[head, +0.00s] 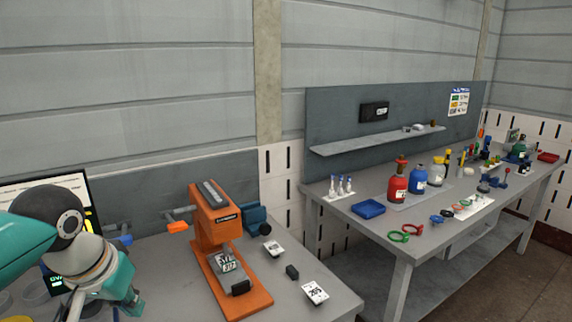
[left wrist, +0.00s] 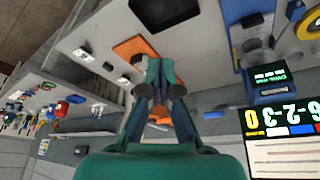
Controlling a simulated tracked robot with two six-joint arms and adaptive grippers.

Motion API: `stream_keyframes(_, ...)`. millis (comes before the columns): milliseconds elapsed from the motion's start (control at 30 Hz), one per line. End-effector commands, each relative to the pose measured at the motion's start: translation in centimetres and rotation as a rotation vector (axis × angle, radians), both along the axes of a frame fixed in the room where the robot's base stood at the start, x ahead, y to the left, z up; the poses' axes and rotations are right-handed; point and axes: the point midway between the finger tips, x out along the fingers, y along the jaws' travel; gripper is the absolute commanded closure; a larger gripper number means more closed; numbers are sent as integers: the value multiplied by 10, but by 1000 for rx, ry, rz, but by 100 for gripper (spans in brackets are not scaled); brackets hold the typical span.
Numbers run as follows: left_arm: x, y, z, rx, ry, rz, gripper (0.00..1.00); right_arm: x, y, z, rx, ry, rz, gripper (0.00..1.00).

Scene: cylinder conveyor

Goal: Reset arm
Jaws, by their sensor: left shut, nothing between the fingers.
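My left arm comes in from the left in the head view, and its teal gripper end (head: 128,290) hangs over the near bench, partly cut off by the lower edge. In the left wrist view, my left gripper (left wrist: 160,72) is shut, with nothing between its fingers. It appears in front of the orange press-like device (left wrist: 132,46), which is partly hidden behind the fingers. In the head view that orange device (head: 243,290) stands on the bench to the right of the gripper, apart from it. My right gripper is in neither view.
The near bench (head: 180,300) carries white labelled blocks (head: 316,292) and a small black block (head: 292,272). A monitor (head: 88,190) stands behind my arm. A second bench (head: 375,185) at the right holds red and blue bottles, a blue tray (head: 367,209) and rings.

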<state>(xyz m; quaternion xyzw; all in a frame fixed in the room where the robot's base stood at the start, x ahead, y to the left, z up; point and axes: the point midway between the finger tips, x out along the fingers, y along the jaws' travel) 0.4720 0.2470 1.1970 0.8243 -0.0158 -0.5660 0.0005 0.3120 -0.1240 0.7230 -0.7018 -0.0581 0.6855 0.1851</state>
Motion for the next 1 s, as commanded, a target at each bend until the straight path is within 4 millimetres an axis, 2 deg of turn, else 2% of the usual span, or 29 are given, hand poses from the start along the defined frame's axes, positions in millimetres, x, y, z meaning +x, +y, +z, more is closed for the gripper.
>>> stream_keyframes(267, 26, -29, -85, -48, 58, -56, 100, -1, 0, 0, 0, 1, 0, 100)
stream_keyframes(367, 32, -44, -132, -82, 90, -75, 100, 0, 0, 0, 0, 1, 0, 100)
stream_keyframes(467, 30, -63, -194, -130, 132, -89, 100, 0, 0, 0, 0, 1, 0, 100)
stream_keyframes(500, 25, -71, -224, -156, 153, -90, 100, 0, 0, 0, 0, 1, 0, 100)
stream_keyframes(567, 14, -83, -268, -196, 183, -85, 100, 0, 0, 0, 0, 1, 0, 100)
stream_keyframes(633, -5, -95, -317, -241, 216, -65, 100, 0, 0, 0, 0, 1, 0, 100)
stream_keyframes(700, -31, -105, -361, -282, 249, -36, 100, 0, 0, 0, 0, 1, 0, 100)
stream_keyframes(800, -73, -116, -412, -325, 290, 19, 100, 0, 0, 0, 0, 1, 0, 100)
stream_keyframes(900, -113, -122, -446, -345, 322, 71, 100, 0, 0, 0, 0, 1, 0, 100)
stream_keyframes(1000, -143, -125, -464, -351, 342, 110, 100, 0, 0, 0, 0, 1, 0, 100)
